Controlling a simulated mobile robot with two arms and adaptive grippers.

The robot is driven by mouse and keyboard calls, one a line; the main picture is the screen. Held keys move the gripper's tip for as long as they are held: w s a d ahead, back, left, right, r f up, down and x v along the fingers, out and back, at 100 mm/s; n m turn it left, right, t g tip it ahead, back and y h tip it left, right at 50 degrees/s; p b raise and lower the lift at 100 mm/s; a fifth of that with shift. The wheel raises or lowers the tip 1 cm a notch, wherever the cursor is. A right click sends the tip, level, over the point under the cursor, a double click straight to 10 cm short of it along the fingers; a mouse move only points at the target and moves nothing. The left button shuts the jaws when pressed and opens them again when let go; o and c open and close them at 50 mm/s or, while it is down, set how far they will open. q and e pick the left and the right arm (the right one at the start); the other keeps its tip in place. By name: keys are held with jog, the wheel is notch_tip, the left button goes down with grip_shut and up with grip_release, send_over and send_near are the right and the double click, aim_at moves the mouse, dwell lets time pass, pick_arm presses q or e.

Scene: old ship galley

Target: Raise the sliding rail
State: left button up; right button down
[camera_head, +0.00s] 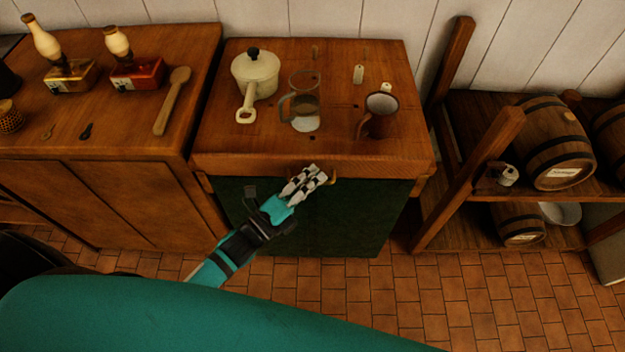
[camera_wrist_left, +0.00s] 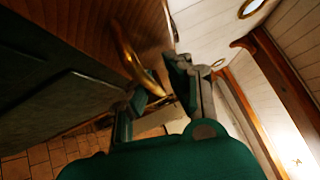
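The wooden front rail (camera_head: 240,167) runs along the front edge of the middle counter, above a dark green panel (camera_head: 345,220). A curved brass handle (camera_head: 332,177) sticks out from this rail. My left gripper (camera_head: 312,174) is at the handle, just to its left in the head view. In the left wrist view the brass handle (camera_wrist_left: 127,55) curves down toward the space between the fingers of the left gripper (camera_wrist_left: 155,95). The fingers are apart; contact with the handle cannot be told. My right gripper is not in view.
On the counter stand a cream pot (camera_head: 257,75), a glass mug (camera_head: 304,100) and a dark mug (camera_head: 380,115). A barrel rack (camera_head: 470,170) stands at right. The tiled floor (camera_head: 450,300) is clear.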

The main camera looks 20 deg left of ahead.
pick_arm(q)
jog(key=shift+o, duration=1.2)
jog(key=shift+s+f, duration=0.15)
jog(key=v, duration=1.1)
jog(key=shift+s+a, duration=0.25)
jog(key=shift+s, duration=0.05)
jog(key=s+a+f+n+g+y, duration=0.25)
jog(key=f+n, duration=0.25)
jog(key=f, duration=0.5)
jog(key=s+a+f+n+g+y, duration=0.1)
jog(key=f+n+g+y, duration=0.2)
jog(key=f, duration=0.6)
jog(key=s+a+f+n+g+y, duration=0.1)
jog(key=s+a+f+n+y, duration=0.1)
jog(key=f+n, duration=0.6)
jog(key=s+f+n+g+y, duration=0.1)
jog(key=s+f+n+g, duration=0.2)
jog(key=s+f+g, duration=0.2)
jog(key=s+f+n+g+y, duration=0.1)
jog(key=s+f+n+g, duration=0.3)
jog(key=s+f, duration=0.8)
jog(key=s, duration=0.5)
jog(key=shift+d+f+g, duration=0.35)
jog(key=shift+d, duration=0.05)
